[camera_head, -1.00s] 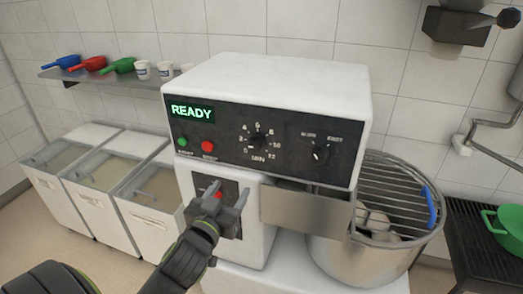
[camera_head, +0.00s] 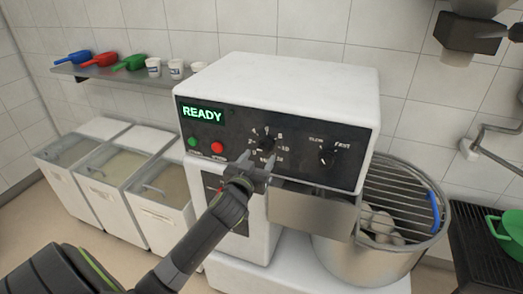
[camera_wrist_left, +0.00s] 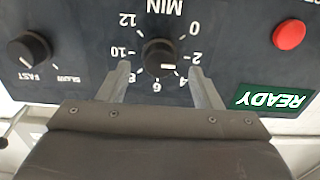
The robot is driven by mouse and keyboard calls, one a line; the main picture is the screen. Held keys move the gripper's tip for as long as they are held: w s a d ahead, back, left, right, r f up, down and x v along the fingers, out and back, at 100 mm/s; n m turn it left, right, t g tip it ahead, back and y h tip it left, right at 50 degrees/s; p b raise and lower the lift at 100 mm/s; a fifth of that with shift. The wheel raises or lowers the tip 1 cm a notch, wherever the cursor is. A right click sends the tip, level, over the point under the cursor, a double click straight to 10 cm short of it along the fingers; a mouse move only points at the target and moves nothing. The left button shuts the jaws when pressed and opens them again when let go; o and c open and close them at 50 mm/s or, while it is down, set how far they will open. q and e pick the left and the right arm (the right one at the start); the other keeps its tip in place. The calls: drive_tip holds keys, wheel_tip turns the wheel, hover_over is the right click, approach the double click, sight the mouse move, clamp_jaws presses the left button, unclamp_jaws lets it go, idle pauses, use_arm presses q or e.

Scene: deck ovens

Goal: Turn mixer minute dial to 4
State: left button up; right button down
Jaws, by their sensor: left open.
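The mixer minute dial (camera_head: 266,146) is a round black knob on the dark control panel (camera_head: 350,175), with white numbers around it and MIN beside it. In the left wrist view the dial (camera_wrist_left: 159,54) appears upside down, with a pale mark on its lower side toward 4 and 6; I cannot tell the exact setting. My left gripper (camera_head: 262,164) is open and empty in front of the dial, partly hiding its lower side. In the wrist view its fingers (camera_wrist_left: 160,72) flank the knob, with gaps on both sides. My right gripper is not in view.
The green READY display (camera_head: 202,112), a green button (camera_head: 193,142) and a red button (camera_head: 217,147) are left of the dial. A slow/fast knob (camera_head: 327,156) is to its right. A steel bowl with a wire guard (camera_head: 405,185) stands at right.

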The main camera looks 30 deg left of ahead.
sight(263, 151)
use_arm(q)
drive_tip(key=shift+x, duration=1.6)
drive_tip(key=shift+p, duration=0.3)
drive_tip(key=c, duration=1)
